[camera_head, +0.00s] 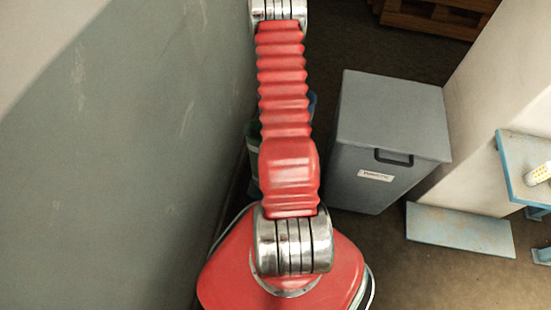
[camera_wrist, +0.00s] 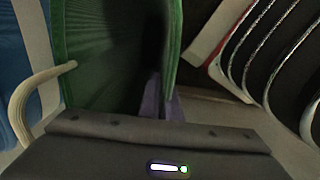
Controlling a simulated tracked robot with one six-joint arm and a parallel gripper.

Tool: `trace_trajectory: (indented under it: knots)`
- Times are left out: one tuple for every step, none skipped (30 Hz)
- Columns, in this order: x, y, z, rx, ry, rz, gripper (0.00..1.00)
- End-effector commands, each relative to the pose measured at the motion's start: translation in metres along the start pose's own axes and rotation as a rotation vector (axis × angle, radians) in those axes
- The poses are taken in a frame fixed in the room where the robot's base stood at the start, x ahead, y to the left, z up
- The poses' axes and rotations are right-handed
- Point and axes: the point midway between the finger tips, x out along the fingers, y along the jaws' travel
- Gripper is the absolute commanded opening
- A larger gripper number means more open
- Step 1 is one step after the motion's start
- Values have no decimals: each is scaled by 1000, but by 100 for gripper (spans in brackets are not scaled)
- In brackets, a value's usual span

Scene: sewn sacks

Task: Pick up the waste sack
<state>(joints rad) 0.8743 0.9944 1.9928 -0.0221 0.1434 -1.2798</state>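In the wrist view a green sack-like thing (camera_wrist: 95,45) with a bright green edge and a dark inside fills the upper left. A cream loop (camera_wrist: 42,82), like a handle, curves out at its left. I cannot tell for certain whether this is the waste sack. My gripper (camera_wrist: 160,145) shows as a dark body across the bottom, close to the green thing. Its fingers cannot be made out, nor any grip. In the head view my arm hides most of a green thing (camera_head: 253,145) beside the wall.
A grey lidded bin (camera_head: 390,115) stands right of my arm. A grey wall (camera_head: 120,130) is close on the left. A blue thing (camera_head: 312,103) shows behind my arm, and blue material (camera_wrist: 12,75) shows in the wrist view. A blue bench (camera_head: 525,165) stands far right.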

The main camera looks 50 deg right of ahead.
Motion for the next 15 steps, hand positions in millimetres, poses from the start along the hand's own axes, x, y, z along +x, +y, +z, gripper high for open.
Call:
trace_trajectory:
  knots:
    - [-1,0,0,0,0,1,0]
    - [-2,0,0,0,0,1,0]
    - [-3,0,0,0,0,1,0]
    - [-4,0,0,0,0,1,0]
    - [-6,1,0,0,0,1,0]
    - [-8,1,0,0,0,1,0]
    - [-11,1,0,0,0,2,0]
    - [-14,1,0,0,1,2,0]
    - [-18,1,0,0,1,2,0]
    - [-22,1,0,0,1,2,0]
    - [-25,1,0,0,1,2,0]
    - [-31,1,0,0,1,3,0]
    - [-35,2,0,0,1,3,0]
    - [-39,2,0,0,1,3,0]
    - [-46,2,0,0,1,3,0]
